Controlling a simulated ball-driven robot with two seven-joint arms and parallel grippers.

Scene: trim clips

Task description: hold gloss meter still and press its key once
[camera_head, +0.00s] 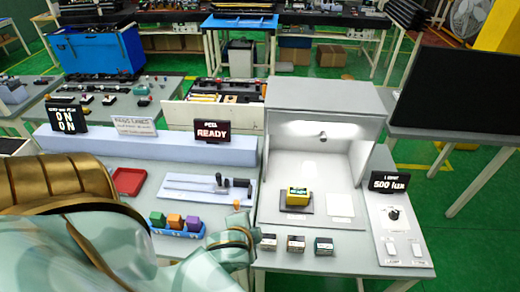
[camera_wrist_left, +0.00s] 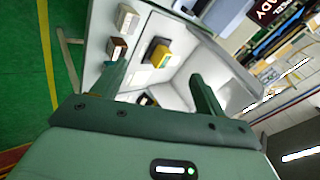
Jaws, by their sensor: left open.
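A small yellow device with a dark top, which appears to be the gloss meter (camera_head: 298,196), sits on a dark pad inside the white lit booth. It also shows in the left wrist view (camera_wrist_left: 161,56), beyond my fingers and apart from them. Its key is too small to make out. My left gripper (camera_wrist_left: 158,73) is open, with nothing between its fingers. In the head view my left arm comes in from the lower left, and its hand is in front and to the left of the booth. My right gripper is not in view.
Several small boxes (camera_head: 296,243) stand along the booth's front. A white card (camera_head: 340,205) lies right of the yellow device. The booth's walls (camera_head: 325,100) and roof enclose it; the front is open. A blue tray (camera_head: 178,230) of colored blocks and a knob panel (camera_head: 400,235) flank it.

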